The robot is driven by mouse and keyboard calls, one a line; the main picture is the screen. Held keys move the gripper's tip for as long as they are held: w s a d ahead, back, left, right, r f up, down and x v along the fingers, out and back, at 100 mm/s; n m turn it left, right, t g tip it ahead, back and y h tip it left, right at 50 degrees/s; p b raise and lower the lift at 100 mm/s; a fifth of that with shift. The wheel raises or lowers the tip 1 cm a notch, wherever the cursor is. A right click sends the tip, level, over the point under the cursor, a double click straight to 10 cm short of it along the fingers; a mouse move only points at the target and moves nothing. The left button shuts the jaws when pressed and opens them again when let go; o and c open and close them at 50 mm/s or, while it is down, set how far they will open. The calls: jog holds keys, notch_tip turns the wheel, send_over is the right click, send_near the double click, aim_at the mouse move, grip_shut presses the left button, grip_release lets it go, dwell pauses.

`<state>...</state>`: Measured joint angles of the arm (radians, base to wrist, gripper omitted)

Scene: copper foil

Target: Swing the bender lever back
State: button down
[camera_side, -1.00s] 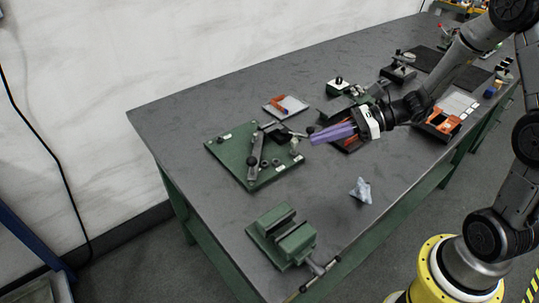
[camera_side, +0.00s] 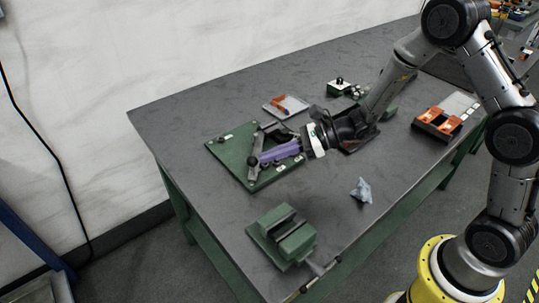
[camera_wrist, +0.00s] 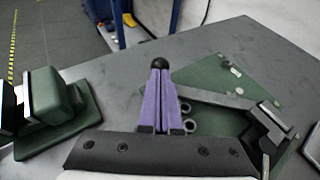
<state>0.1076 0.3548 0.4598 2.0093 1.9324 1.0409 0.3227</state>
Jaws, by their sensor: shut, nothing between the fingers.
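The bender is a green plate (camera_side: 227,152) on the left part of the bench, carrying grey metal bars; it also shows in the wrist view (camera_wrist: 212,118). A grey lever bar (camera_side: 257,144) ends in a black ball knob (camera_side: 252,161). My gripper (camera_side: 264,159) has purple fingers, is shut and empty, and reaches low across the plate from the right. Its tips are right beside the knob. In the wrist view a black knob (camera_wrist: 159,62) shows just beyond the fingertips (camera_wrist: 160,70); I cannot tell whether they touch. My fingers and wrist hide part of the plate's right side.
A green vise (camera_side: 283,236) stands in front of the plate, at left in the wrist view (camera_wrist: 58,110). A crumpled grey-blue piece (camera_side: 362,190) lies to the right. A tray with an orange-handled tool (camera_side: 284,106) lies behind. The bench between vise and plate is clear.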

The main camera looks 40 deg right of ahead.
jog(key=shift+w+a+f, duration=0.1)
jog(key=shift+w+a, duration=0.05)
jog(key=shift+a, duration=0.05)
jog(key=shift+a, duration=0.1)
jog(key=shift+w+a, duration=0.3)
jog(key=shift+a, duration=0.15)
jog(key=w+a, duration=0.4)
jog(key=w, duration=0.1)
jog(key=w+a, duration=0.2)
jog(key=shift+w, duration=0.3)
jog(key=shift+w+a, duration=0.2)
jog(key=shift+w, duration=0.5)
jog(key=shift+w+a, duration=0.2)
jog(key=shift+w, duration=0.45)
